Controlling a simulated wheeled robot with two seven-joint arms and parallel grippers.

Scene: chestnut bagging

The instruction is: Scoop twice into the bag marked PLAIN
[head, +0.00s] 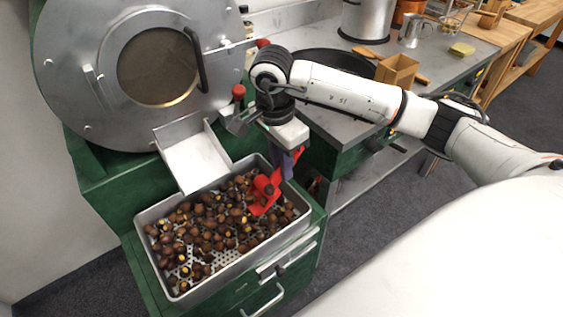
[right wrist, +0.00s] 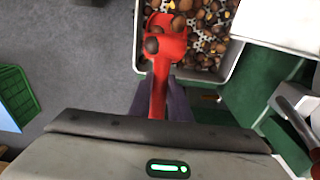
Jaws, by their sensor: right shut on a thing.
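A red scoop (head: 264,192) is low over the chestnuts (head: 205,228) at the right side of the perforated metal tray (head: 222,286). My right gripper (head: 284,163) points down and is shut on the scoop's handle; the scoop also shows in the right wrist view (right wrist: 161,62). A few chestnuts lie in or against the scoop's bowl there; I cannot tell how deep it sits in the heap. A brown open-topped box or bag (head: 397,74) stands on the bench; I read no mark on it. No label PLAIN is legible. My left gripper is out of view.
A green roaster with a round grey door (head: 85,45) and a metal chute (head: 197,160) stands behind the tray. The grey bench (head: 335,125) to the right holds a dark round pan (head: 325,58), a steel jug (head: 412,30) and a yellow sponge (head: 461,49).

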